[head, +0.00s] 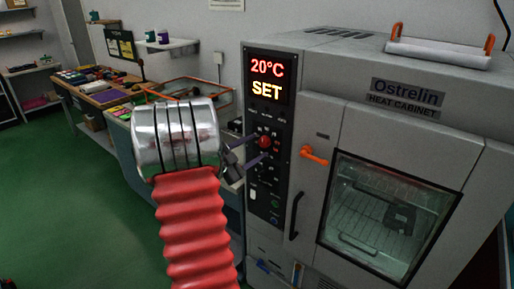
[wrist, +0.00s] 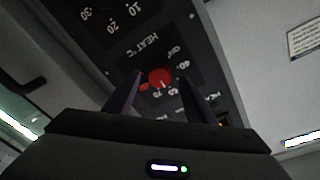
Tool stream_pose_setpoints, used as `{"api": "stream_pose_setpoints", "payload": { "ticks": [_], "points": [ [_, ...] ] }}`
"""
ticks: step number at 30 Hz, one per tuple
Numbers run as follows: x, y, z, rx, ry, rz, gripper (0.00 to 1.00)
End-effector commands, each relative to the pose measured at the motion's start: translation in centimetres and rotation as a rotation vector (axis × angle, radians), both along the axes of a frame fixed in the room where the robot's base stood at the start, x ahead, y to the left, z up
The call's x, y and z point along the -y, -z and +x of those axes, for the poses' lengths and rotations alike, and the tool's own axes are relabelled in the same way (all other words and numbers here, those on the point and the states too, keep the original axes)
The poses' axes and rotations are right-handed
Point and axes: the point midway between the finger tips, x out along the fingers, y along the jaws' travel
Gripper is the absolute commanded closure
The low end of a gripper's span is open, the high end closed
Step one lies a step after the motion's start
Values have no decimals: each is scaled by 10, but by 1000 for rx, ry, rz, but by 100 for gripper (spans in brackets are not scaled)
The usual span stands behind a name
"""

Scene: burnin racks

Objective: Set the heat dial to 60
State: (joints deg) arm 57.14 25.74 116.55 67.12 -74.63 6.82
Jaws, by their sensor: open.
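The heat dial (head: 264,142) is a small red knob on the black control panel of the grey heat cabinet (head: 384,112). In the wrist view the dial (wrist: 160,77) shows between my two fingers, with HEAT °C lettering and numbers around it. My gripper (head: 257,149) is open at the panel, its dark fingers on either side of the dial. I cannot tell whether they touch it. The display (head: 268,79) reads 20°C in red and SET in yellow. The dial's pointer setting is too small to read.
An orange door latch (head: 314,155) and a black door handle (head: 296,215) are right of the panel. The glass door (head: 387,218) is shut, with a dark item on the rack inside. A cluttered bench (head: 105,95) stands behind at left. Green floor at left is clear.

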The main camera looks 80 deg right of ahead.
Motion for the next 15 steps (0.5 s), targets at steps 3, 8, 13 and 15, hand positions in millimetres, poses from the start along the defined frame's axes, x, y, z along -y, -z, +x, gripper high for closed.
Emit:
{"api": "stream_pose_setpoints", "payload": {
  "ticks": [3,8,13,15],
  "points": [
    [-16,0,11,0,-4,0,50],
    [-41,1,25,0,-3,0,50],
    [-65,2,39,0,-3,1,50],
    [-75,3,44,1,-4,2,50]
  ]
}}
